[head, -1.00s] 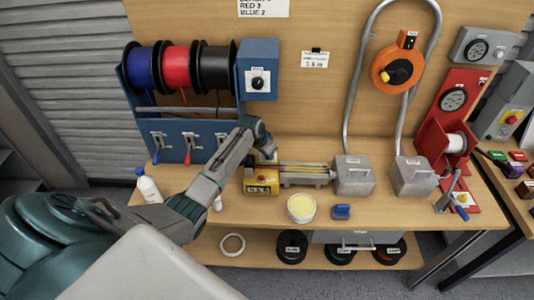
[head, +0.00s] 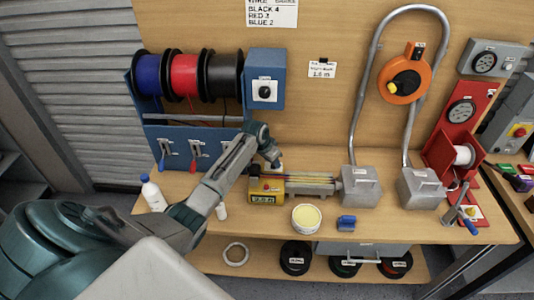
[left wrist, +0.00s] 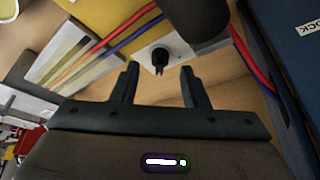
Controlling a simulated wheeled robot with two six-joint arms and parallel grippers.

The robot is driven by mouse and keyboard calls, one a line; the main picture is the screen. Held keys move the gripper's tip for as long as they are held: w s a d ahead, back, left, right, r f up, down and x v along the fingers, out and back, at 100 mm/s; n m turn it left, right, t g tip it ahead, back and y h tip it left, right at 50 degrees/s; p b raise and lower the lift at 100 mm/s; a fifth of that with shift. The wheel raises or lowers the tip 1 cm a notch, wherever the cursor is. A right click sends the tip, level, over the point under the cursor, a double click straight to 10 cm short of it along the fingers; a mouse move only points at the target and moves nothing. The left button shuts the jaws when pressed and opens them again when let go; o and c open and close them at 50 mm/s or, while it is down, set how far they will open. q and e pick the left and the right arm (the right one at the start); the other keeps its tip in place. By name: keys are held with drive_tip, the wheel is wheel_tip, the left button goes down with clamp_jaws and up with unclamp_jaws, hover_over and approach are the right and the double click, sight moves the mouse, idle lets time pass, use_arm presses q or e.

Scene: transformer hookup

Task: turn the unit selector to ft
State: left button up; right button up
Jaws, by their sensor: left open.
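A yellow measuring unit with a small lit display (head: 266,190) sits on the bench; a yellow surface also shows in the left wrist view (left wrist: 105,14). A black selector knob (left wrist: 160,57) on a pale plate shows in the left wrist view, just beyond and between my fingertips. My left gripper (left wrist: 159,70) is open, one finger on each side of the knob in the picture; contact is not visible. In the head view my left gripper (head: 274,160) is above the back of the yellow unit, and the knob's markings cannot be read. My right gripper is not in view.
Red, blue and yellow wires (left wrist: 110,38) run beside the knob. A spool rack (head: 205,135) stands behind at left, with a blue dial box (head: 265,80). A tin (head: 306,217), a blue block (head: 346,222) and grey metal boxes (head: 361,187) stand to the right.

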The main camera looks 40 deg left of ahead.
use_arm(q)
drive_tip(key=b+v, duration=0.2)
drive_tip(key=v, duration=0.6)
drive_tip(key=shift+s+r, duration=0.15)
drive_tip(key=shift+r, duration=0.2)
drive_tip(key=shift+a+f, duration=0.1)
